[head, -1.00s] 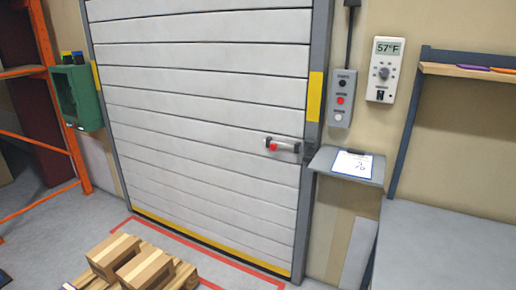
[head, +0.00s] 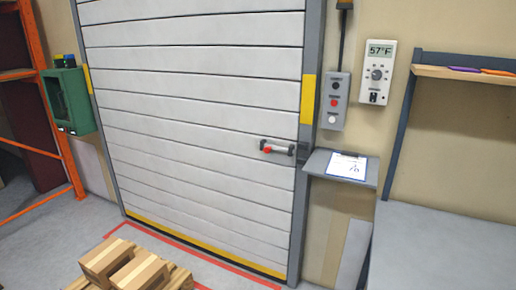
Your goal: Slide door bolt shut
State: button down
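The door bolt (head: 278,149) is a small silver slide with a red knob (head: 267,150). It is mounted near the right edge of the white slatted roll-up door (head: 190,110). The knob is at the left end of the bolt. A dark keeper (head: 302,153) is on the grey door frame just right of the bolt. It is too small to tell whether the bolt's tip enters it. My gripper is not in view.
A small grey shelf with a clipboard (head: 346,165) juts out right of the frame. Above are a button box (head: 333,101) and a thermostat (head: 377,73). A grey bench (head: 440,245) fills the right.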

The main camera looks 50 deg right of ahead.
aim_at(267, 149)
jog(key=i, duration=0.9)
